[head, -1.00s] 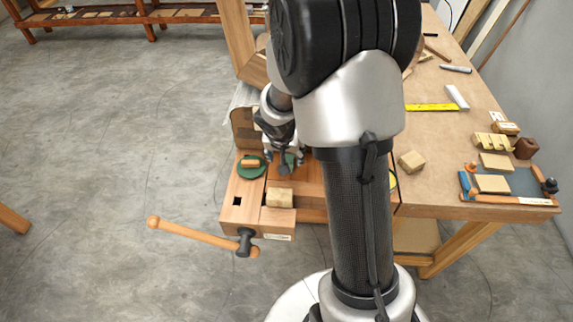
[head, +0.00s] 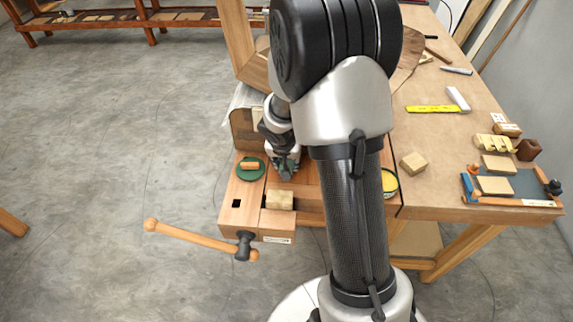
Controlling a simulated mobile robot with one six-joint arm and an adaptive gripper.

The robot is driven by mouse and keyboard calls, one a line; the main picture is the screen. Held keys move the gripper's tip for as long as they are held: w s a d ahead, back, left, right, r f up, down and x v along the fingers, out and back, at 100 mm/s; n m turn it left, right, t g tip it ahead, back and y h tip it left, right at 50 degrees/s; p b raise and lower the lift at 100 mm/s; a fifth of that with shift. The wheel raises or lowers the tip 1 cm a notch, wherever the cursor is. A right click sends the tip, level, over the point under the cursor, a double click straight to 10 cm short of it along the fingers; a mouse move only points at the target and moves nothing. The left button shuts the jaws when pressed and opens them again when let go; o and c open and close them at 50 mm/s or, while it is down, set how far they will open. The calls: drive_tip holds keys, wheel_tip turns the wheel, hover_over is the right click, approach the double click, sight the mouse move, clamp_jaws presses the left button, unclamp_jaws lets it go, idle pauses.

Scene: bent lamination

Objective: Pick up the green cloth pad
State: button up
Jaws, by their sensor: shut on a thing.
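My gripper (head: 285,173) is low over the wooden vise at the bench's left end, its fingers pointing down. It is shut on the green cloth pad, of which only a dark trace between the fingers can be made out. The fingers hide most of the pad, and I cannot tell whether it is clear of the wood. A round dark green piece (head: 244,174) with a small wooden block (head: 249,165) on it lies just left of the gripper.
A pale wood block (head: 279,200) sits in front of the gripper, above the vise handle (head: 190,238). A yellow tin (head: 389,184) stands right of my arm.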

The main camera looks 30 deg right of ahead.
drive_tip(key=shift+c, duration=1.1)
drive_tip(key=shift+s+a+r, duration=0.15)
drive_tip(key=shift+r, duration=0.45)
wheel_tip(320, 180, up, 6)
drive_tip(key=p, duration=0.4)
drive_tip(key=shift+s+a+r, duration=0.1)
drive_tip(key=shift+s+r, duration=0.05)
drive_tip(key=s+a+b, duration=0.4)
drive_tip(key=s+a, duration=0.1)
drive_tip(key=s, duration=0.3)
drive_tip(key=s+a+b, duration=0.4)
drive_tip(key=s+a, duration=0.1)
drive_tip(key=s, duration=0.3)
drive_tip(key=shift+a+f, duration=0.25)
drive_tip(key=shift+a, duration=0.1)
